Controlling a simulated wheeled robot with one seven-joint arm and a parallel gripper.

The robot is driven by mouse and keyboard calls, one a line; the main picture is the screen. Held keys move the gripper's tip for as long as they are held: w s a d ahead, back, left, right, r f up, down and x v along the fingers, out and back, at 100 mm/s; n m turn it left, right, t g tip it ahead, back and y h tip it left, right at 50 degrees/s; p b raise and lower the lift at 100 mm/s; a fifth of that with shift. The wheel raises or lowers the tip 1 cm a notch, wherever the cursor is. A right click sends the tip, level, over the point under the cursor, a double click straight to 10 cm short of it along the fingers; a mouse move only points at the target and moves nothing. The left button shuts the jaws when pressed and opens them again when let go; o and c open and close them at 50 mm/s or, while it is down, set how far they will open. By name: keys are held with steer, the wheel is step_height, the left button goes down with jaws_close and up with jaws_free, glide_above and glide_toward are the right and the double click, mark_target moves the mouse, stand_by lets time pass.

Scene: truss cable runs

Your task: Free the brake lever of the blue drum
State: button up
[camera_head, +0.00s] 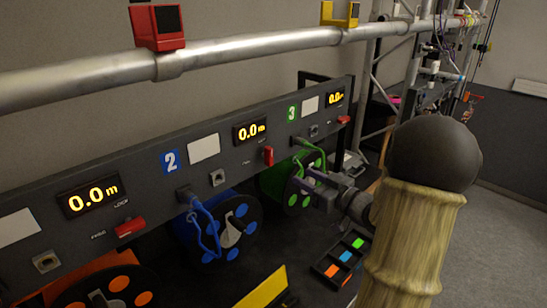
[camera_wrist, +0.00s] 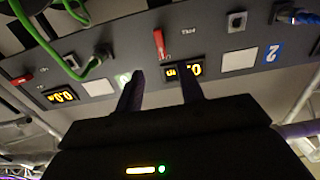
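The blue drum (camera_head: 188,238) hangs below the panel section marked 2, with blue discs on its dark face and a blue cable. Its red brake lever (camera_head: 268,156) stands upright on the panel, right of a small "FREE" label. The lever also shows in the wrist view (camera_wrist: 159,43), beyond the fingertips. My gripper (camera_head: 307,180) is in front of the green drum (camera_head: 272,180), to the right of and lower than the lever. In the wrist view its two fingers (camera_wrist: 160,84) are apart with nothing between them, not touching the lever.
The other red levers, on the left (camera_head: 130,227) and far right (camera_head: 343,119), lie sideways. An orange drum (camera_head: 75,283) is at lower left. A metal pipe (camera_head: 235,47) runs above the panel (camera_head: 215,180). A tray of coloured blocks (camera_head: 341,259) lies below.

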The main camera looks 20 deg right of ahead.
mark_target(272, 159)
steer(key=p+x, duration=0.4)
steer(key=x, duration=0.9)
steer(key=shift+w, duration=0.15)
jaws_close()
